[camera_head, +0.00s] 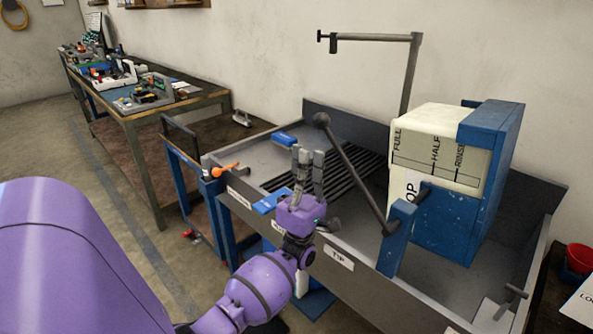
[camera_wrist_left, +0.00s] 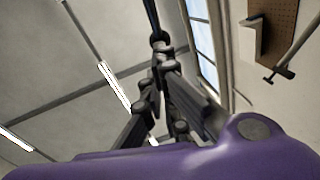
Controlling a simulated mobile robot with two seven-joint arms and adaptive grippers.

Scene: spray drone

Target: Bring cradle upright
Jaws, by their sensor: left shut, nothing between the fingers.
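The blue cradle (camera_head: 457,215) stands in the grey trough at the right, around a cream tank (camera_head: 435,150). The tank's FULL, HALF and RINSE lettering runs sideways, so tank and cradle look tipped over. A dark lever (camera_head: 352,172) slants up and left from a blue bracket by the cradle to a round knob (camera_head: 321,120). My left gripper (camera_head: 308,156) points up, shut and empty, over the trough's front edge, left of the lever. In the left wrist view the gripper (camera_wrist_left: 160,68) has the knob (camera_wrist_left: 158,37) just beyond its tips; contact cannot be told. My right gripper is not in view.
The trough (camera_head: 340,258) has a front wall with a TIP label. A dark post with a horizontal arm (camera_head: 375,37) rises behind the cradle. A blue brush (camera_head: 285,139) and an orange nozzle (camera_head: 225,170) lie at the trough's left. A cluttered workbench (camera_head: 150,110) stands back left.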

